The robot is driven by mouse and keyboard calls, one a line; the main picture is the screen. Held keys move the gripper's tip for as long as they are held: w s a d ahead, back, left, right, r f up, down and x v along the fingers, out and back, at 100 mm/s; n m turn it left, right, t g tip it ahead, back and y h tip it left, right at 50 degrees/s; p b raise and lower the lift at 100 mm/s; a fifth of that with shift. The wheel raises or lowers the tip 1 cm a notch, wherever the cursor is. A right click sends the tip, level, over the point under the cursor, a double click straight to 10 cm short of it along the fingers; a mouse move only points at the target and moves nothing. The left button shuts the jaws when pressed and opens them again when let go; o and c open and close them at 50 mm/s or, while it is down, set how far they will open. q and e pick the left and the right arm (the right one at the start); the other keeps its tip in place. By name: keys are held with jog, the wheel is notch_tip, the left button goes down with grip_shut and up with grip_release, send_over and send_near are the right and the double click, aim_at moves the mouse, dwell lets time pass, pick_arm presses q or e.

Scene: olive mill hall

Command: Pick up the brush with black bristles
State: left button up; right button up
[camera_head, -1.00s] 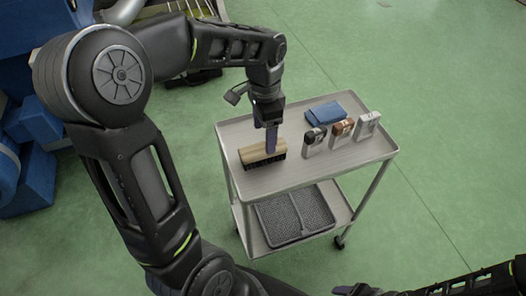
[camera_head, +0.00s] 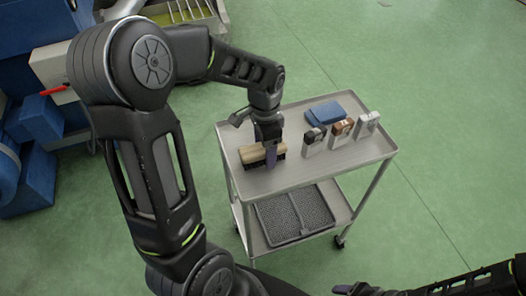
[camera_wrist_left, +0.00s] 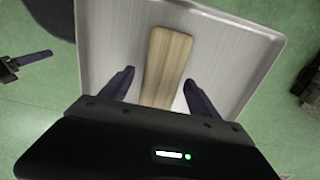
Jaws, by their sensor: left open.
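The brush (camera_head: 252,154) lies on the top shelf of the metal cart (camera_head: 290,180), a pale wooden block with black bristles facing down. My left gripper (camera_head: 271,167) is over the brush and hides part of it. In the left wrist view, the brush's wooden back (camera_wrist_left: 166,62) shows between the two spread fingers of my left gripper (camera_wrist_left: 158,76), with gaps at the sides. The bristles are hidden there. Part of my right arm shows at the bottom right of the head view; its gripper (camera_head: 360,290) is cut by the edge and its jaws are unclear.
A blue folded cloth (camera_head: 325,113) and three small boxes, black-topped (camera_head: 314,141), brown (camera_head: 340,131) and white (camera_head: 366,123), stand right of the brush. A dark mesh tray (camera_head: 295,216) lies on the lower shelf. The cart's front top area is clear. Blue blocks (camera_head: 38,145) are at left.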

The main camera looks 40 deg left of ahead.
dwell(0.5)
pick_arm(q)
jog(key=c, duration=1.5)
